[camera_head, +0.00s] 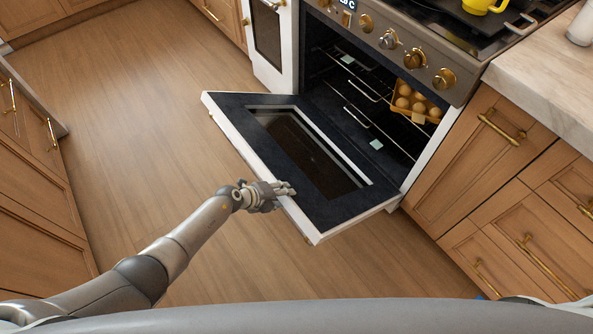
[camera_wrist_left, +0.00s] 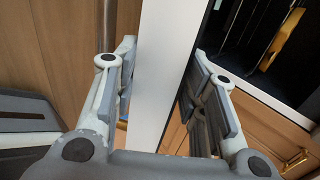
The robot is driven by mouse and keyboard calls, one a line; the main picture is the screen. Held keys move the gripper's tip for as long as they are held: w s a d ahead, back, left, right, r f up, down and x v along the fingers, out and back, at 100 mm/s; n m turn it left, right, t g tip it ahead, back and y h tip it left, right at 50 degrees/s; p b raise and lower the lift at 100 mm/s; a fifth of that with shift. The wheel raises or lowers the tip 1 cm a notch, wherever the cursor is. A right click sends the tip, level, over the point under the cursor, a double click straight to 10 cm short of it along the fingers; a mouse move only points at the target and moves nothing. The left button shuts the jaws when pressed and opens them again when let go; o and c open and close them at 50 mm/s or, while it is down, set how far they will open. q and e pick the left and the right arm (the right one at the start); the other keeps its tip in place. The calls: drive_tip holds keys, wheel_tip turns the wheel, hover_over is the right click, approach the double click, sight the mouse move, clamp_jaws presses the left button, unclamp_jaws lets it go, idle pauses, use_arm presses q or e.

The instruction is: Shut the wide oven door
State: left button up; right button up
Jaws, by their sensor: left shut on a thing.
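The wide oven door (camera_head: 225,117) hangs open, tilted down from the oven front, with its dark inner face and window up. My left gripper (camera_head: 286,189) is at the door's free edge, toward its right end. In the left wrist view the white door edge (camera_wrist_left: 155,65) runs between the two fingers of the left gripper (camera_wrist_left: 160,90), which is shut on it. The oven cavity (camera_head: 345,85) is open, with wire racks inside. My right gripper is not in view.
A tray of eggs (camera_head: 416,102) sits on a rack inside the oven at the right. Wooden cabinets (camera_head: 480,150) with brass handles stand to the right of the oven, and more stand at far left. A yellow pot (camera_head: 484,5) is on the stove. The wooden floor (camera_head: 130,110) left of the door is clear.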

sight(295, 188)
use_arm(q)
drive_tip(key=shift+w+d+r+p, duration=0.25)
drive_tip(key=shift+d+r+p, duration=0.1)
drive_tip(key=shift+r+p, duration=0.3)
drive_tip(key=shift+w+d+r+p, duration=0.25)
drive_tip(key=shift+d+r+p, duration=0.1)
drive_tip(key=shift+r+p, duration=0.25)
drive_tip(key=shift+w+d+r+g+y+p, duration=0.15)
drive_tip(key=shift+w+d+r+y+p, duration=0.1)
drive_tip(key=shift+d+r+p, duration=0.25)
drive_tip(key=shift+w+d+r+g+y+p, duration=0.15)
drive_tip(key=shift+w+d+r+p, duration=0.1)
drive_tip(key=shift+r+p, duration=0.4)
drive_tip(key=shift+w+d+r+p, duration=0.1)
drive_tip(key=shift+d+r+p, duration=0.15)
drive_tip(key=shift+r+p, duration=0.15)
drive_tip(key=shift+w+d+r+p, duration=0.25)
drive_tip(key=shift+d+r+p, duration=0.05)
drive_tip(key=shift+r+p, duration=0.15)
drive_tip(key=shift+w+d+r+p, duration=0.2)
drive_tip(key=shift+d+r+p, duration=0.15)
drive_tip(key=shift+r, duration=0.1)
drive_tip(key=shift+w+d+r+g+y+p, duration=0.2)
drive_tip(key=shift+w+d+r+y+p, duration=0.05)
drive_tip(key=shift+d+r, duration=0.2)
drive_tip(key=shift+w+d+r+g+y+p, duration=0.2)
drive_tip(key=shift+w+d+r+y+p, duration=0.1)
drive_tip(key=shift+r, duration=0.15)
